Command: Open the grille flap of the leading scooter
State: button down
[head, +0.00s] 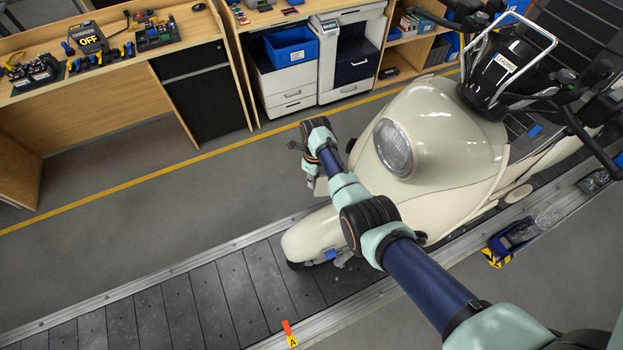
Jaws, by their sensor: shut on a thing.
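The cream scooter (450,120) stands on the slat conveyor with its round headlight (393,147) and front fender (308,236) toward the lower left. A small label (507,63) sits on its dark part between the handlebars. My arm reaches from the lower right across the scooter's front. My gripper (309,180) is at the left of the scooter's front, partly hidden by my wrist. It is shut on a pale panel edge (321,187), which appears to be the grille flap standing out from the front. My forearm covers most of the grille area, so the flap's hinge and angle are hidden.
The slat conveyor (205,300) is bare at the lower left. A red and yellow marker (289,333) stands on its near rail. A workbench (120,55) with tools and drawer cabinets (290,85) line the back. The grey floor between is clear.

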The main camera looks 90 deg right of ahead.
jog(key=shift+s, duration=0.1)
jog(key=c, duration=1)
grip_release()
jog(key=shift+s, duration=0.15)
jog(key=shift+c, duration=0.2)
notch_tip(320, 180, up, 12)
jog(key=d, duration=0.1)
jog(key=shift+d, duration=0.1)
